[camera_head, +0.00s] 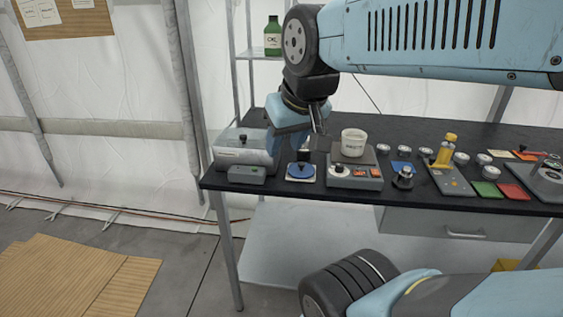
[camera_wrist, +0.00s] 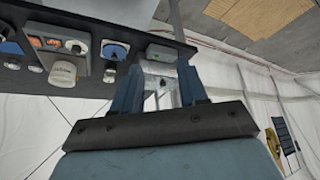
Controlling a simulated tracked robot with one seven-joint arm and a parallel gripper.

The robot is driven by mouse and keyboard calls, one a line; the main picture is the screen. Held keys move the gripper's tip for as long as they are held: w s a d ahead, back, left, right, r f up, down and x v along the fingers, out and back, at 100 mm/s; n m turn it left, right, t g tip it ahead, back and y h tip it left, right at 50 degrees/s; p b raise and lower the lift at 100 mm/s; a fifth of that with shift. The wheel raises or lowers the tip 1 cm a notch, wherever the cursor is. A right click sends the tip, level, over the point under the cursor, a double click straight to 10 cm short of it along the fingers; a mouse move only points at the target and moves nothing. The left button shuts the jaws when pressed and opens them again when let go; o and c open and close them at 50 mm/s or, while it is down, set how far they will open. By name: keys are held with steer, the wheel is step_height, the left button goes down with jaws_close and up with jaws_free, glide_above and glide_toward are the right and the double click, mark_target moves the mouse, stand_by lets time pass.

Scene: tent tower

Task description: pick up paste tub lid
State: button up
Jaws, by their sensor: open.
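A round blue lid-like disc with a dark knob (camera_head: 301,171) lies on a pale square near the bench's front edge. It also shows in the wrist view (camera_wrist: 115,50), left of the fingers. I take it for the paste tub lid. My gripper (camera_head: 280,140) is at the left end of the bench, behind the disc and close to a silver box. In the wrist view its fingers (camera_wrist: 160,88) are apart, with no object visibly held.
The silver box (camera_head: 240,149) and a small grey device (camera_head: 247,175) stand left of the disc. The scale (camera_head: 354,174) is close on its right. Several metal tins, a yellow-topped stand (camera_head: 450,155) and coloured cards crowd the bench farther right.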

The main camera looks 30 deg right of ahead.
steer(key=shift+w+d, duration=0.15)
steer(key=shift+o, duration=1.2)
steer(key=shift+w+d+m, duration=0.15)
steer(key=shift+w+m, duration=0.1)
steer(key=shift+m, duration=0.15)
steer(key=m+g, duration=0.1)
steer(key=m, duration=3.2)
glide_above(302, 163)
steer(key=s, duration=0.3)
steer(key=shift+y, duration=0.4)
step_height(302, 163, down, 20)
steer(key=shift+w+r, duration=0.15)
steer(key=shift+r, duration=0.1)
steer(key=shift+x, duration=2.55)
steer(key=shift+w+d+r, duration=0.1)
steer(key=shift+w+d, duration=0.05)
steer(key=shift+c, duration=0.3)
